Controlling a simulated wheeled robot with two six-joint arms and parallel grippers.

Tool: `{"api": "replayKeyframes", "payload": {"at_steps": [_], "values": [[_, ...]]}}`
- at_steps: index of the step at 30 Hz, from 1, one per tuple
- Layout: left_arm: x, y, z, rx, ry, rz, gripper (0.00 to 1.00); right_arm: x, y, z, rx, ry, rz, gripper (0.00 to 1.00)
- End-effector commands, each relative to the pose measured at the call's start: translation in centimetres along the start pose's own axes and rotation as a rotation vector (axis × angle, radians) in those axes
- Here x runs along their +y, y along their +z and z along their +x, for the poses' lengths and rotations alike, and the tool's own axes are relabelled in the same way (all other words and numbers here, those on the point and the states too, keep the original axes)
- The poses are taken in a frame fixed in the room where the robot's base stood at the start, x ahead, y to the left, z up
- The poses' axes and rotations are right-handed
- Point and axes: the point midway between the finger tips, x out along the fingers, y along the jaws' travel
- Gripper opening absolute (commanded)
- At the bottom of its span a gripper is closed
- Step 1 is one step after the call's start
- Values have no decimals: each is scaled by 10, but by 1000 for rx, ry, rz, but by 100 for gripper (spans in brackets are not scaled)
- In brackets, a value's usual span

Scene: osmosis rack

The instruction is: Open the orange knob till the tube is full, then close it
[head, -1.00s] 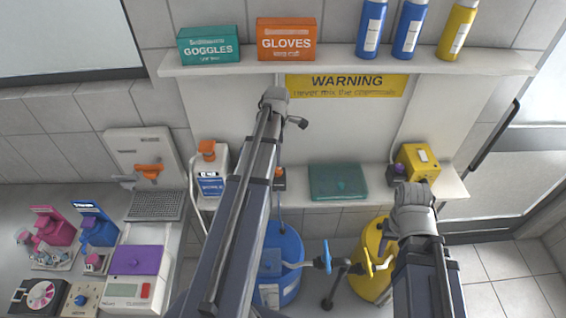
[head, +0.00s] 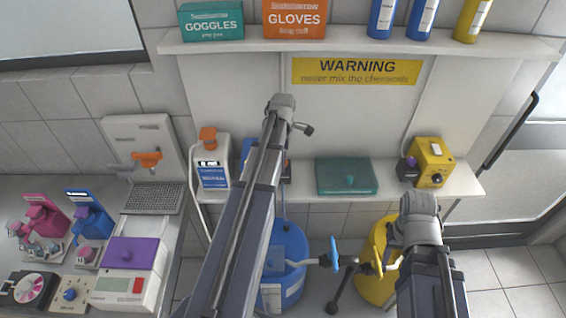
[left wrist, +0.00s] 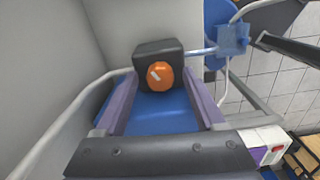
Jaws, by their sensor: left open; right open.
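The orange knob (left wrist: 159,75), with a pale mark, sits on a dark block (left wrist: 147,50) in the left wrist view. My left gripper (left wrist: 160,82) is open, its two purple-edged fingers on either side below the block. I cannot tell whether they touch it, but they are not shut on the knob. In the head view my left arm (head: 245,210) reaches to the back panel and hides the knob. A pale blue tube (left wrist: 200,51) runs right from the block to a blue piece (left wrist: 233,40); its fill cannot be told. My right gripper (head: 414,212) is seen from behind in front of the yellow barrel.
A white bottle with an orange top (head: 208,140), a teal box (head: 346,177) and a yellow device (head: 430,162) stand on the lower shelf (head: 465,185). Blue (head: 290,245) and yellow (head: 372,255) barrels stand below. A bench with instruments (head: 125,275) is at left.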

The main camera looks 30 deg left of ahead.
Motion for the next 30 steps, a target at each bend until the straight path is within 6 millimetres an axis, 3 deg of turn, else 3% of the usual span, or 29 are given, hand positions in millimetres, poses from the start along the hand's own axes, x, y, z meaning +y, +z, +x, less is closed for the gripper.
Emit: {"api": "replayKeyframes", "payload": {"at_steps": [5,24,30], "values": [[0,0,-1,0,0,0,71,0,0,-1,0,0,0,50],[0,0,-1,0,0,0,0,0,0,-1,0,0,0,50],[0,0,-1,0,0,2,0,0,0,-1,0,0,0,50]]}}
